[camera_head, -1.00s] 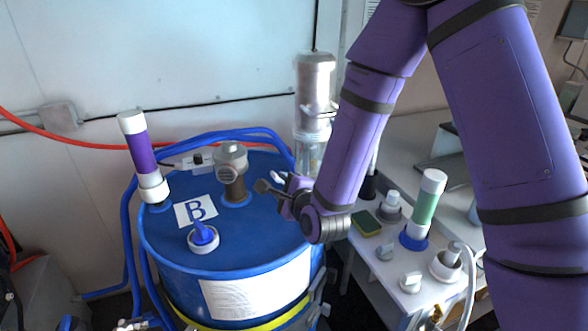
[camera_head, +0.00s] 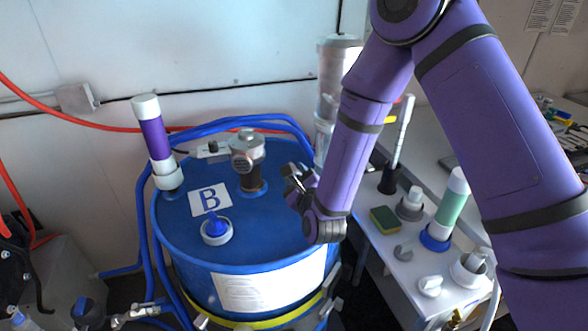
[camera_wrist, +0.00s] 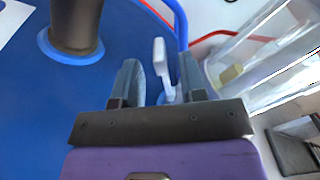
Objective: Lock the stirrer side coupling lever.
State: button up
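A pale grey lever (camera_wrist: 161,66) stands up from the blue drum's top in the wrist view. It shows between the two dark fingers of my gripper (camera_wrist: 160,80), which are open with a gap on both sides of it. Its lower end is partly hidden by the fingers and palm. In the head view my gripper (camera_head: 292,178) is low over the right side of the drum top (camera_head: 275,215); I cannot make out the lever there. Contact between fingers and lever cannot be told.
A metal fitting (camera_head: 249,160) rises from the drum, left of my gripper. A clear cylinder (camera_wrist: 265,62) stands close on the right in the wrist view. A purple-banded tube (camera_head: 155,140) and blue hoses stand at the drum's left. A table (camera_head: 405,275) with several fittings is at right.

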jog(key=shift+x, duration=1.6)
grip_shut()
